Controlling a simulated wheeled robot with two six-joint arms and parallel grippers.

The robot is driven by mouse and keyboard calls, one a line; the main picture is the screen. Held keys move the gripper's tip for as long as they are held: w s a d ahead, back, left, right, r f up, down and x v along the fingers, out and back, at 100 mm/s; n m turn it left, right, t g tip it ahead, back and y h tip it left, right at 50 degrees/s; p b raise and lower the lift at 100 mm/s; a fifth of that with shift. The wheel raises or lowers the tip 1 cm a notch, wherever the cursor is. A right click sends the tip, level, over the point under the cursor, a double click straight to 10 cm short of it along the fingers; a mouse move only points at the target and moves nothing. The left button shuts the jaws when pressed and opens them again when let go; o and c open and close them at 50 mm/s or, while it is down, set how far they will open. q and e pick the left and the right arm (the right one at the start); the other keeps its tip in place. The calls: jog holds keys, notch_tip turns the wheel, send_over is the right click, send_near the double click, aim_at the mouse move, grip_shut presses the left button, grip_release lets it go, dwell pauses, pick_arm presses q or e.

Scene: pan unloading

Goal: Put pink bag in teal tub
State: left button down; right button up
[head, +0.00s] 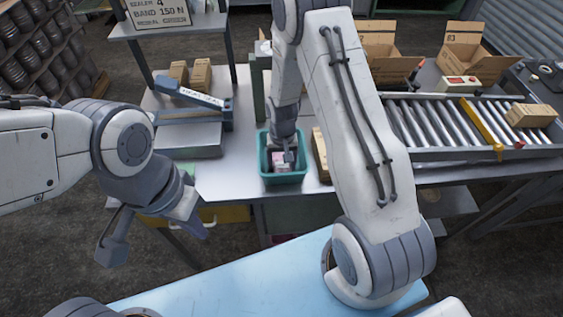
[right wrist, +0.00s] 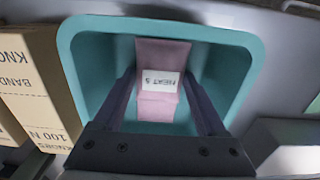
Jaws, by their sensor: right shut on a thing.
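The teal tub (head: 283,178) stands on the grey bench, near its front edge. In the right wrist view, the tub's rim (right wrist: 160,24) surrounds the pink bag (right wrist: 163,55), which carries a white label. In the head view, the bag (head: 280,159) shows inside the tub's opening, partly hidden by my right gripper (head: 284,153). My right gripper, also in the right wrist view (right wrist: 161,100), points down into the tub, with its two fingers shut on the bag's sides. Whether the bag touches the tub's floor is hard to tell. My left gripper (head: 155,238) is open and empty, in front of the bench.
A brown carton (head: 321,154) stands right beside the tub; it also shows in the right wrist view (right wrist: 38,85). A bag sealer (head: 193,122) is to the left. A roller conveyor (head: 440,122) with a box (head: 531,115) is to the right. Open cartons (head: 474,50) stand behind.

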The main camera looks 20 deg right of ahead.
aim_at(282, 164)
jog(key=shift+f, duration=0.1)
jog(key=o, duration=1.4)
jog(key=shift+r, duration=0.25)
notch_tip(282, 164, up, 11)
jog(key=b, duration=0.3)
jog(key=s+a+r+n, duration=0.6)
jog(key=s+a+r, duration=0.3)
jog(key=s+a, duration=0.25)
jog(key=s+a+r+n, duration=0.1)
jog(key=s+n, duration=0.1)
jog(key=s, duration=0.4)
jog(key=s+a+r+n+y, duration=0.1)
jog(key=s+a+n, duration=0.1)
jog(key=s, duration=0.4)
jog(key=shift+s+n, duration=0.2)
jog(key=shift+n, duration=0.1)
